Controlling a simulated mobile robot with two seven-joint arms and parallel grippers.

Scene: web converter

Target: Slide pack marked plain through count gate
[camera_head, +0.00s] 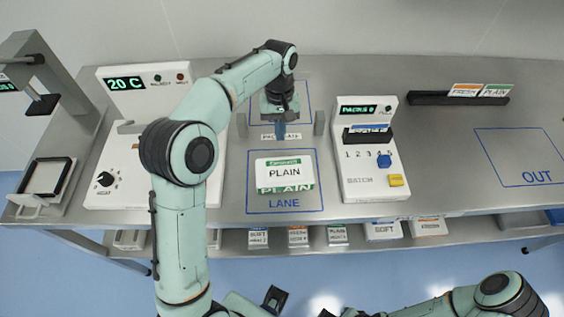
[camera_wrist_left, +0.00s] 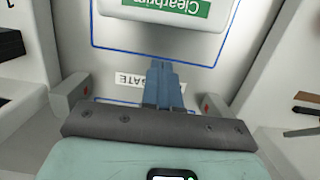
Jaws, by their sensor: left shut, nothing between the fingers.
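The pack marked PLAIN (camera_head: 284,173), white with green bands, lies flat inside the blue LANE outline (camera_head: 284,209) on the steel table. The count gate shows as two short grey posts (camera_head: 319,122) with a gate label between them. My left gripper (camera_head: 281,132) points down between the posts, just beyond the pack's far edge, and is shut and empty. In the left wrist view its blue fingers (camera_wrist_left: 163,80) are together, apart from the near edge of the pack (camera_wrist_left: 180,12).
A sealer-like machine (camera_head: 125,85) reading 20 C stands left. A white batch counter (camera_head: 370,170) with a blue knob and yellow button stands right of the lane. A black rack (camera_head: 430,98) with cards and the OUT outline (camera_head: 520,182) lie farther right. More packs sit on the lower shelf.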

